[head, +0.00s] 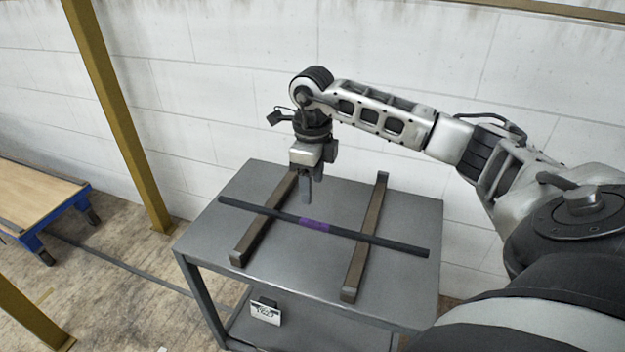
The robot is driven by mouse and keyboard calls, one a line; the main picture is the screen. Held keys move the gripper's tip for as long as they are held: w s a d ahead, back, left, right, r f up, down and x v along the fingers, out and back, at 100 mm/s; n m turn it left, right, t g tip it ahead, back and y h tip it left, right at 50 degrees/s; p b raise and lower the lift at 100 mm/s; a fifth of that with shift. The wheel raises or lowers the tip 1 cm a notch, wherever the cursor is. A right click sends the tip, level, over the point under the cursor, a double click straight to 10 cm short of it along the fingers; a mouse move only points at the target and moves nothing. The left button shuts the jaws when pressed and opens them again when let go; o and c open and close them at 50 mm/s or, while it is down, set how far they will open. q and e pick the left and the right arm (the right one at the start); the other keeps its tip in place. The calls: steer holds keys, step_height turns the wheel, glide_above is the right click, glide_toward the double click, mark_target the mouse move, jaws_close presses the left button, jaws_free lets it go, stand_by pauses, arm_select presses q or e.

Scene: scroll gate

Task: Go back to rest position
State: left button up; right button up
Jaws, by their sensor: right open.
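My right gripper (306,190) is above the back part of the grey table, pointing down, open and empty. Its arm reaches in from the right side of the head view. A dark rod (375,239) with a purple band (314,224) at its middle lies across two brown bars, the left bar (254,236) and the right bar (364,252). The fingers are behind the rod as seen here, near the far end of the left bar, and look apart from the rod. My left gripper is not in view.
A white wall (240,60) stands close behind. A yellow post (118,120) and a blue-framed cart (40,205) stand at the left, with open floor between.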

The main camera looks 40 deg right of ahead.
stand_by(0.3)
steer(key=s+a+f+y, duration=0.15)
steer(key=a+y, duration=0.45)
steer(key=a, duration=0.7)
steer(key=s+a+f+y, duration=0.1)
steer(key=s+a+y, duration=0.35)
steer(key=a, duration=0.85)
steer(key=w+a+r+m+t+y+p, duration=0.2)
steer(key=a+r+m+t+y, duration=0.45)
steer(key=m+t, duration=0.65)
steer(key=s+d+f+m+g+h, duration=0.1)
steer(key=s+d+f+m+h, duration=0.3)
steer(key=f+m, duration=0.4)
steer(key=s+d+f+m+g+h, duration=0.1)
steer(key=s+d+f+m+h, duration=0.3)
steer(key=m, duration=1.4)
step_height(320, 180, down, 4)
steer(key=s+h, duration=0.2)
steer(key=h, duration=0.3)
steer(key=shift+s+d+f+h+p, duration=0.2)
steer(key=shift+s+h+p, duration=0.1)
steer(key=shift+s+p, duration=0.1)
